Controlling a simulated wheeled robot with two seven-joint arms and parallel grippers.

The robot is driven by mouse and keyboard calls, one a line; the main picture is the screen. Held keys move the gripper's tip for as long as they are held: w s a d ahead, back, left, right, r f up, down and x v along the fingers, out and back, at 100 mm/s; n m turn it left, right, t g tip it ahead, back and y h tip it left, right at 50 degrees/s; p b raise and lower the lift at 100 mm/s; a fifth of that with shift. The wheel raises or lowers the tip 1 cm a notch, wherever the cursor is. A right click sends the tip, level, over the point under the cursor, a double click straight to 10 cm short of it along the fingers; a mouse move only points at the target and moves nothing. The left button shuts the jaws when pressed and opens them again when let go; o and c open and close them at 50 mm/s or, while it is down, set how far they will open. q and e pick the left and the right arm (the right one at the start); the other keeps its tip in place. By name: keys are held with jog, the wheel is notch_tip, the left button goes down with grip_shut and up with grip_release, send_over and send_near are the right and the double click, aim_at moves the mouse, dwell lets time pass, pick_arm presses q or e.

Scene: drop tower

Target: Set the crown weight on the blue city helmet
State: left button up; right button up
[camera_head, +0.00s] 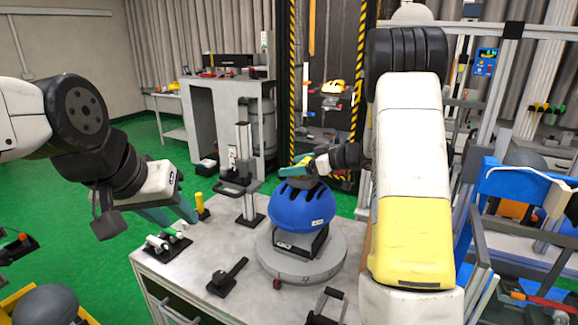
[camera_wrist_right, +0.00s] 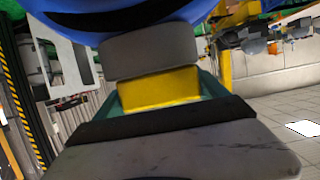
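The blue city helmet (camera_head: 302,207) sits upright on a dark stand on a round grey turntable; it also shows upside down at the top of the right wrist view (camera_wrist_right: 120,20). The crown weight is a grey disc (camera_head: 306,182) with a yellow grip block, and it shows large in the right wrist view (camera_wrist_right: 150,52). My right gripper (camera_head: 300,168) is shut on the yellow block (camera_wrist_right: 158,88). The disc is right at the helmet's crown; I cannot tell whether it bears on it. My left gripper (camera_head: 170,213) looks open and empty over the table's left part.
The grey table (camera_head: 205,245) carries a yellow post (camera_head: 200,203), a rack of small cylinders (camera_head: 167,243), a black lever tool (camera_head: 227,277) and an upright grey column stand (camera_head: 245,165). A striped drop tower (camera_head: 290,90) stands behind. My right arm covers the table's right side.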

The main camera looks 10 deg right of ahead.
jog(key=shift+o, duration=1.3)
jog(key=shift+f, duration=0.15)
jog(key=v, duration=0.8)
